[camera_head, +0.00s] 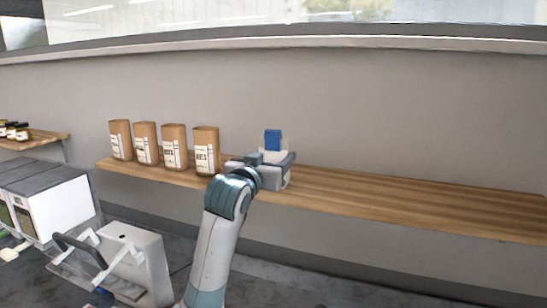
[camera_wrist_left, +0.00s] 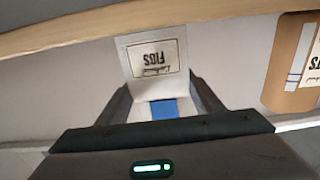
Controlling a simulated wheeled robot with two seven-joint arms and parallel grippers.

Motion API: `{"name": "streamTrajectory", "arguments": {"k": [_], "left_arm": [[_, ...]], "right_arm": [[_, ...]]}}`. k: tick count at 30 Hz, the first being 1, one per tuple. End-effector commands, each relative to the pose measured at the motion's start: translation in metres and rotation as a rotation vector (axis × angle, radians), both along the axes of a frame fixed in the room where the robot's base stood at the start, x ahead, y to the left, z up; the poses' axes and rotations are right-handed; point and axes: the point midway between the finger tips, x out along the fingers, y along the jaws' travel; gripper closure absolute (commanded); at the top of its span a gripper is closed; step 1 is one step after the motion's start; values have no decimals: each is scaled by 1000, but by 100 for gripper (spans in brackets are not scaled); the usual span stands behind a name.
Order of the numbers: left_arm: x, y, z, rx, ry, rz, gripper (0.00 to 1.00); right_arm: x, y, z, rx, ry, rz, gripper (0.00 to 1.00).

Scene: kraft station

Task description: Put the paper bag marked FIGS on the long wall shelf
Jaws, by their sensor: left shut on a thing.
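The bag marked FIGS (camera_wrist_left: 158,58) is pale, with a framed label that reads upside down in the left wrist view, and a blue patch. The long wall shelf (camera_head: 390,197) is wooden. The bag is in front of or over its left-middle part; I cannot tell whether it touches the board. My right gripper is not in view.
Several brown bags with white labels stand in a row on the shelf's left part, the nearest (camera_head: 206,150) just left of my gripper. The shelf is clear to the right. A smaller shelf (camera_head: 35,140) and grey-white machines (camera_head: 130,255) are at left.

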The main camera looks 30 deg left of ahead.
Motion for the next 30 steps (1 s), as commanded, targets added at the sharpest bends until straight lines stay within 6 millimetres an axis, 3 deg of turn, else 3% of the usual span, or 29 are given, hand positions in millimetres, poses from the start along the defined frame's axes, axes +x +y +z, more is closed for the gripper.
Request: {"name": "streamTrajectory", "arguments": {"k": [1, 2, 3, 4, 19, 23, 30], "left_arm": [[0, 0, -1, 0, -2, 0, 71], [0, 0, -1, 0, 0, 0, 33], [0, 0, -1, 0, 0, 0, 23], [0, 0, -1, 0, 0, 0, 21], [-6, -1, 0, 0, -2, 0, 21], [-20, -5, -1, 1, -3, 0, 21], [-61, -15, -2, 2, -6, 0, 21]], "right_arm": [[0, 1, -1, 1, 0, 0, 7], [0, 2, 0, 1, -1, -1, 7], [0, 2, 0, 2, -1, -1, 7], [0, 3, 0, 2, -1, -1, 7], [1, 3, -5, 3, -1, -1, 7], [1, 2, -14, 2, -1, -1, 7], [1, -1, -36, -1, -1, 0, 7]]}}
